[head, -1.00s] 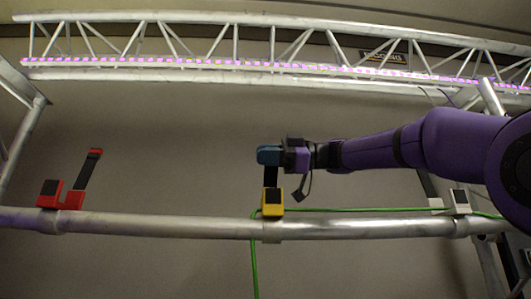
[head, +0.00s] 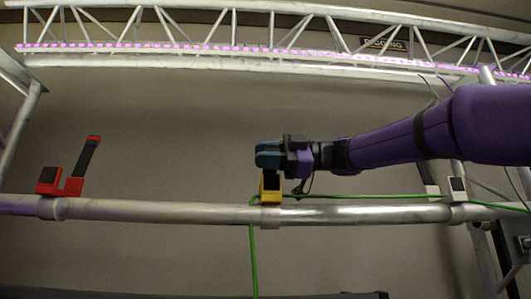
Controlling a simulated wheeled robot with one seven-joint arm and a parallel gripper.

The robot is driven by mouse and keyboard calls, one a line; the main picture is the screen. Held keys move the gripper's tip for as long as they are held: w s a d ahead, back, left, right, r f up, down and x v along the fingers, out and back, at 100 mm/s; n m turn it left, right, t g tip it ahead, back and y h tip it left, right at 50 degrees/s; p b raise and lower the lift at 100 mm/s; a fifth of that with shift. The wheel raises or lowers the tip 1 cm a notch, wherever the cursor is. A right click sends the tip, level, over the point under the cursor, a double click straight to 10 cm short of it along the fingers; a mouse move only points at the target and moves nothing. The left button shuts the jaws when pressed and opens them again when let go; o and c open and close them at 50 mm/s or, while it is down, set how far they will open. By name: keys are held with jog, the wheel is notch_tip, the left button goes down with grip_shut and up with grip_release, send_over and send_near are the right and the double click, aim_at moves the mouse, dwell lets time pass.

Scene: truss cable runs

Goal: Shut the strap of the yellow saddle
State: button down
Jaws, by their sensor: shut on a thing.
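The yellow saddle (head: 269,195) sits on top of the horizontal metal pipe, near the middle of the head view. Its black strap (head: 271,180) shows only as a short piece between the saddle and my fingers; the upper end is hidden. My gripper (head: 268,155), with teal fingers, is just above the saddle and shut on the strap. The green cable (head: 360,196) runs from the yellow saddle to the right, and hangs down below the pipe (head: 252,265) on the saddle's left side. I cannot see how the cable sits inside the saddle.
A red saddle (head: 48,182) stands on the pipe (head: 150,210) at the left, its strap (head: 88,155) raised. A white saddle (head: 457,190) is on the pipe at the right, by the green cable. A lit truss (head: 250,48) spans above.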

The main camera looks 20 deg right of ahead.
jog(key=shift+w+f, duration=0.15)
jog(key=shift+f, duration=0.05)
jog(key=c, duration=1.1)
grip_release()
jog(key=shift+w, duration=0.1)
jog(key=shift+d+r, duration=0.1)
jog(key=shift+d, duration=0.15)
jog(key=d, duration=0.3)
jog(key=s+d, duration=0.1)
jog(key=d, duration=0.2)
jog(key=s+d, duration=0.1)
jog(key=d, duration=0.3)
jog(key=shift+s+d, duration=0.1)
jog(key=shift+s, duration=0.05)
